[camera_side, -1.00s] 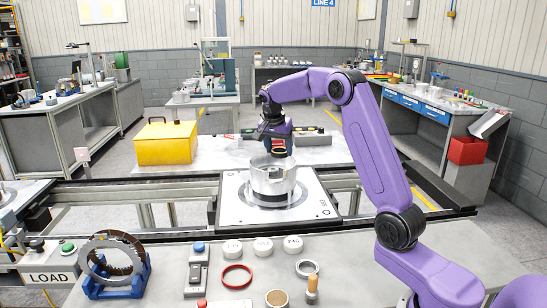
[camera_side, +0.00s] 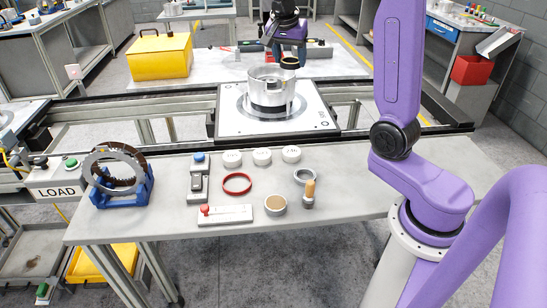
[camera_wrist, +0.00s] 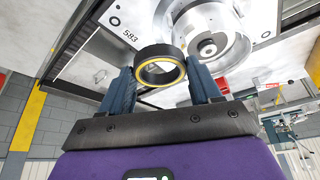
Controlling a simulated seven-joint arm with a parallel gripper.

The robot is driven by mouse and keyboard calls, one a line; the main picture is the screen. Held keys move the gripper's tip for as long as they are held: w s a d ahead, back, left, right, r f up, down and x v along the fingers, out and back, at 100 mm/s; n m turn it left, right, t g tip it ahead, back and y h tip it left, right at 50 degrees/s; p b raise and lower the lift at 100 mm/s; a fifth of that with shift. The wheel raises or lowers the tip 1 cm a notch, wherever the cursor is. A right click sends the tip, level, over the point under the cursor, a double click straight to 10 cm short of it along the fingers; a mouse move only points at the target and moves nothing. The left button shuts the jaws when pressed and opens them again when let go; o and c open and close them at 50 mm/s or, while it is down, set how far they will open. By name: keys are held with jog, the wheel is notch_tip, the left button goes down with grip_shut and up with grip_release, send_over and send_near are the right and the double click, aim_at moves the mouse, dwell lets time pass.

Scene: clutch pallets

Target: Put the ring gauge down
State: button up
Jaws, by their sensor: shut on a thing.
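My gripper (camera_wrist: 162,84) is shut on the ring gauge (camera_wrist: 160,68), a short black ring with a yellow band on its rim. The ring sits between the two blue-grey fingertips, and I see through its open middle. In the side view my gripper (camera_side: 289,52) hangs over the conveyor area, with the ring gauge (camera_side: 290,63) low at its tip. The ring is just behind and right of the top of the silver clutch housing (camera_side: 266,85). It appears held in the air; its exact height is hard to tell.
The housing stands on a white pallet (camera_side: 232,124) on the conveyor. Behind are a bench with a yellow box (camera_side: 160,57). The near table (camera_side: 340,185) holds a blue stand with a large ring (camera_side: 122,190), a red ring (camera_side: 237,183), a grey ring, white pucks and small tools.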

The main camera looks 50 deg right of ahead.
jog(key=s+a+f, duration=0.2)
jog(key=s+a, duration=0.2)
jog(key=a, duration=0.4)
jog(key=s+a+f, duration=0.2)
jog(key=s+a, duration=0.2)
jog(key=a, duration=0.3)
jog(key=s+a+f, duration=0.2)
jog(key=s+f, duration=0.1)
jog(key=s, duration=0.5)
jog(key=s+a+f, duration=0.2)
jog(key=s+f, duration=0.1)
jog(key=s, duration=0.4)
send_over(272, 180)
jog(key=s+a, duration=0.1)
jog(key=s, duration=0.1)
jog(key=f, duration=0.8)
jog(key=shift+w+a+f, duration=0.15)
jog(key=shift+w, duration=0.1)
jog(key=shift+w+f, duration=0.45)
jog(key=shift+f, duration=0.05)
jog(key=shift+w+a+f, duration=0.1)
jog(key=shift+f, duration=1.55)
jog(key=shift+f, duration=0.15)
